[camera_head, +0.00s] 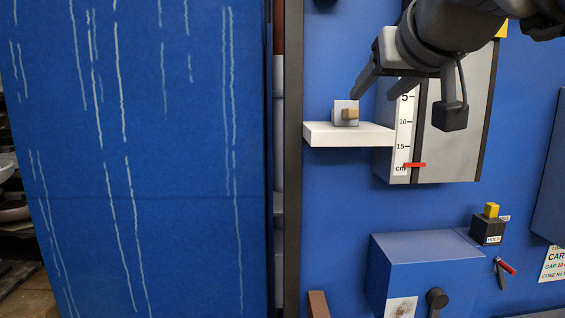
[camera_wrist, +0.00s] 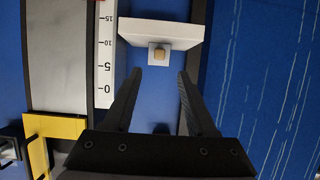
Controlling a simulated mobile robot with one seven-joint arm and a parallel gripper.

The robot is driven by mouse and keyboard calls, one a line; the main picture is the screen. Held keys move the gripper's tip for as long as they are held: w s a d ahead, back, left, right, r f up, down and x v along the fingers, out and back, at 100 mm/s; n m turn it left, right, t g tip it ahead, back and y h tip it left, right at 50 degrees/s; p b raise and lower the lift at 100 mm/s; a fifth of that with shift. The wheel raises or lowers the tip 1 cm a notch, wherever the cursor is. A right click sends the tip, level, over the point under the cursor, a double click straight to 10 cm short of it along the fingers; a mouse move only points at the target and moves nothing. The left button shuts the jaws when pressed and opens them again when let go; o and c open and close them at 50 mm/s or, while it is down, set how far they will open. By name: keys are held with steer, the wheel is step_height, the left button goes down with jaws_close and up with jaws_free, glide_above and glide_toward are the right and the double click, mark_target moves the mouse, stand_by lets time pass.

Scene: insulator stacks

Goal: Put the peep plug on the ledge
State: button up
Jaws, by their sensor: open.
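A small light-grey block with a tan knob (camera_head: 346,113), which looks like the peep plug, sits on top of the white ledge (camera_head: 348,136), near its left end. In the wrist view, which is turned upside down, the plug (camera_wrist: 160,53) rests against the ledge (camera_wrist: 160,33). My gripper (camera_head: 385,106) is open and empty, just above and right of the plug in the head view. In the wrist view the fingertips (camera_wrist: 159,73) stand apart on either side of the plug's line, short of it. No contact shows.
A grey panel with a centimetre scale (camera_head: 402,135) and red pointer (camera_head: 414,165) stands right of the ledge. Below are a blue box (camera_head: 415,255) and a black block with a yellow top (camera_head: 488,230). A scratched blue panel (camera_head: 140,160) fills the left.

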steer(key=s+f+g, duration=0.2)
steer(key=s+f, duration=0.3)
steer(key=f, duration=0.6)
steer(key=s+a+f+g, duration=0.1)
steer(key=s+f+g, duration=0.2)
steer(key=f, duration=0.9)
steer(key=s+a+f+g, duration=0.1)
steer(key=s+f+g, duration=0.1)
steer(key=s+f, duration=0.5)
step_height(320, 180, down, 5)
steer(key=shift+s+f+g, duration=0.15)
steer(key=shift+s+g, duration=0.15)
steer(key=shift+g, duration=0.1)
steer(key=shift+a, duration=0.1)
step_height(320, 180, up, 2)
steer(key=shift+r+p, duration=0.2)
steer(key=shift+p, duration=0.95)
steer(key=shift+c, duration=0.2)
